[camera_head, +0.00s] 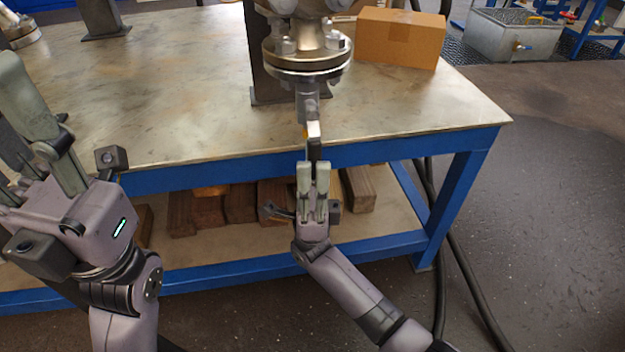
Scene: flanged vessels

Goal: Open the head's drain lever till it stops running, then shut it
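The flanged metal head (308,62) hangs over the table's front part, its bolted flange facing down. A short grey drain pipe (308,103) comes down from its middle. The drain lever (314,131) shows below the pipe as a pale metal piece with a dark lower part and a bit of orange beside it. My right gripper (313,168) is at the table's front edge, pointing up, its two fingers close on either side of the lever's dark end. No running liquid can be made out. My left gripper (28,115) is at the left, away from the head; its fingertips are partly cut off.
The steel-topped table (180,95) has a blue frame and a lower shelf with wooden blocks (240,203). A cardboard box (400,38) stands behind the head on the right. Dark hoses (455,240) run down beside the table's right leg. A grey tank (515,35) stands farther back.

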